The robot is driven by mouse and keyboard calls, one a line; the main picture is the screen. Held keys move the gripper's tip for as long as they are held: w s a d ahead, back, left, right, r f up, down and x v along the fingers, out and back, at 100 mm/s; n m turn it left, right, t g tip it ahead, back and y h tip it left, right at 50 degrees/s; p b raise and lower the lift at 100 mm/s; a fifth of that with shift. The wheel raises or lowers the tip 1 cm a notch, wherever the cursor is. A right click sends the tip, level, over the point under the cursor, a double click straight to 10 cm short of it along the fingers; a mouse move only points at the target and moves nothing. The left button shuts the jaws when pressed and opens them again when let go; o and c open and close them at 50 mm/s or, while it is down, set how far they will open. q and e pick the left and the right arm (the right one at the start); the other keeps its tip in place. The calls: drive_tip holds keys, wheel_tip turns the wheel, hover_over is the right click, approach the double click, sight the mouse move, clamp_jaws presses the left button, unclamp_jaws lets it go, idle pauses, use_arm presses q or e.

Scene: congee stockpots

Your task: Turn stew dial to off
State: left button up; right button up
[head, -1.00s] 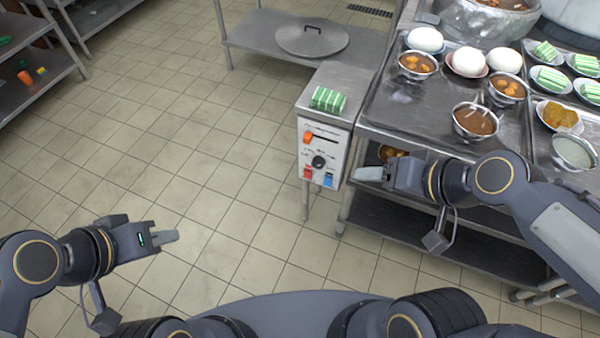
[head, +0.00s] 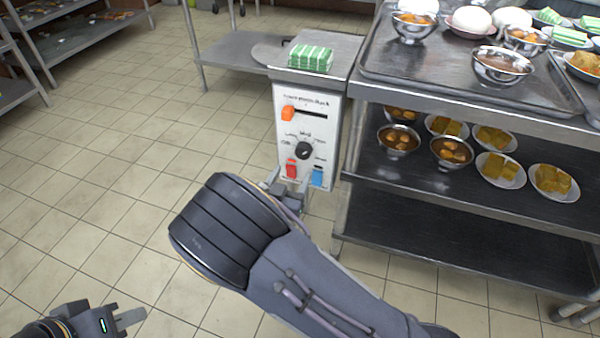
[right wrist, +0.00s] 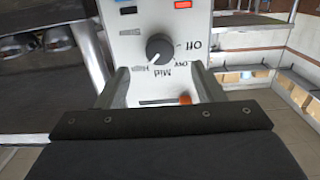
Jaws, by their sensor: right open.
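The stew dial is a black round knob (head: 304,151) on the white front panel (head: 325,130) of a steel control box. In the right wrist view the dial (right wrist: 160,49) appears upside down, with "Off" to its right and "Mid" below. Its pale pointer mark faces lower left, away from "Off". My right gripper (right wrist: 160,84) is open and empty, facing the panel, its fingers to either side below the dial and apart from it. In the head view my right arm partly hides this gripper. My left gripper (head: 130,317) is low at the left, far from the box.
An orange slider (head: 288,113), a red switch (head: 291,168) and a blue switch (head: 317,177) surround the dial. A green-striped block (head: 311,58) lies on the box. A steel cart (head: 440,102) with bowls and plates stands right. The floor left is clear.

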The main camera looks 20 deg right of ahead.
sight(302, 155)
drive_tip(key=b+x, duration=0.2)
drive_tip(key=x, duration=0.5)
drive_tip(key=shift+w+d+r, duration=0.15)
drive_tip(key=shift+w+d, duration=0.05)
drive_tip(key=shift+w, duration=0.05)
